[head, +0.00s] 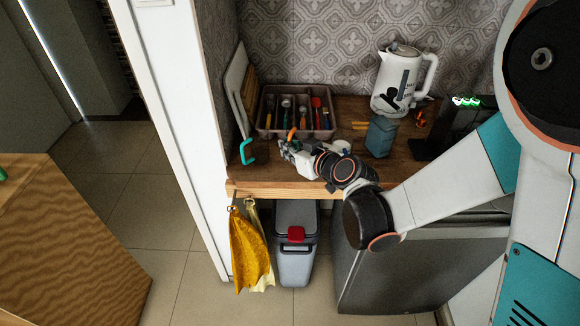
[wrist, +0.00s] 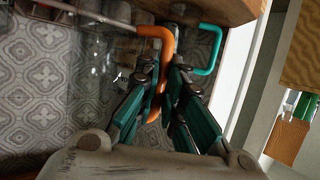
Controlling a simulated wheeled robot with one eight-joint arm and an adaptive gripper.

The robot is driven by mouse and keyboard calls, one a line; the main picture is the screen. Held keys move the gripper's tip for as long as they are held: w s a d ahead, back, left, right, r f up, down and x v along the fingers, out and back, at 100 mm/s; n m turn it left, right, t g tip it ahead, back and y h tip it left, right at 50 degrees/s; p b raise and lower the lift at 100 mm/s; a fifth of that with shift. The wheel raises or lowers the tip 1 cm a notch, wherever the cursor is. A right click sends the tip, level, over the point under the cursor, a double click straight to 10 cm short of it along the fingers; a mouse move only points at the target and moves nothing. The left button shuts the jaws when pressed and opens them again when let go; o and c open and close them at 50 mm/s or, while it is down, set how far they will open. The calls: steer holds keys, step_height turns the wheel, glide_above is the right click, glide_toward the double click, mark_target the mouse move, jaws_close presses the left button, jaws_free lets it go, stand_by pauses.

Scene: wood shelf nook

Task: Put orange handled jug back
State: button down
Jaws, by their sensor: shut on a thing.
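The orange handle (wrist: 157,33) of the jug runs between the fingers of my gripper (wrist: 166,80) in the wrist view. My gripper is shut on this handle. The jug's body looks clear and is hard to make out against the patterned wall tiles. In the head view my gripper (head: 287,150) is over the front left of the wooden counter, with a bit of the orange handle (head: 292,133) showing at its tips. I cannot tell whether the jug touches the counter. A teal handle (head: 246,152) stands left of my gripper; it also shows in the wrist view (wrist: 211,48).
A cutlery tray (head: 267,103) with several utensils stands behind my gripper. Boards (head: 238,90) lean at the left wall. A white kettle (head: 404,78), a blue-grey container (head: 380,137) and a white cup (head: 341,146) are to the right. Cloths (head: 249,250) hang below the counter edge.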

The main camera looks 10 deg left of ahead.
steer(key=shift+f+b, duration=1.45)
steer(key=shift+f, duration=0.7)
steer(key=shift+f, duration=0.2)
steer(key=c, duration=1.7)
jaws_free()
steer(key=shift+r, duration=0.1)
steer(key=shift+r, duration=0.15)
steer(key=shift+s+d+r, duration=0.15)
steer(key=shift+s+d, duration=0.05)
steer(key=shift+d, duration=0.05)
steer(key=p+v, duration=0.3)
steer(key=v, duration=0.8)
steer(key=shift+s+d, duration=0.1)
